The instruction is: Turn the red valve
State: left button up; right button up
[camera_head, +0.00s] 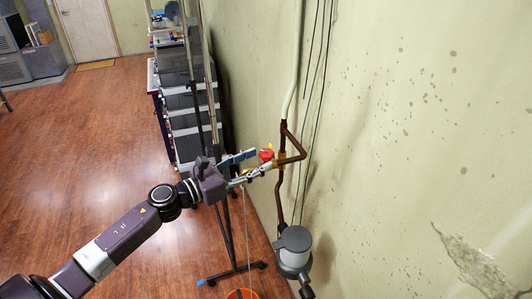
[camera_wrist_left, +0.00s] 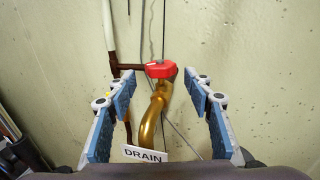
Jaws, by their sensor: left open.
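The red valve (camera_head: 266,154) is a small red handle on a brass and copper pipe that runs along the wall. In the left wrist view the red valve (camera_wrist_left: 160,69) sits on top of the brass pipe (camera_wrist_left: 151,115), beyond and between the fingertips. My left gripper (camera_head: 250,165) is open and close to the valve, with nothing held. In the left wrist view its two blue-padded fingers (camera_wrist_left: 163,88) are spread to either side of the brass pipe. I cannot tell whether a finger touches the valve. My right gripper is not in view.
A "DRAIN" tag (camera_wrist_left: 145,154) hangs below the pipe. A grey pump-like unit (camera_head: 294,247) stands low by the wall, with an orange bucket (camera_head: 242,294) near it. A shelf of bins (camera_head: 188,110) stands along the wall. Wooden floor (camera_head: 90,130) at left is clear.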

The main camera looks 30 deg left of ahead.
aim_at(267, 157)
pick_arm(q)
jog(key=p+x, duration=0.1)
jog(key=x, duration=0.2)
jog(key=shift+w+d, duration=0.15)
jog(key=shift+w, duration=0.25)
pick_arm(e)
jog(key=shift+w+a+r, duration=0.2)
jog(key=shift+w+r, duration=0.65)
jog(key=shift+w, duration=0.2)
pick_arm(q)
jog(key=shift+d, duration=0.1)
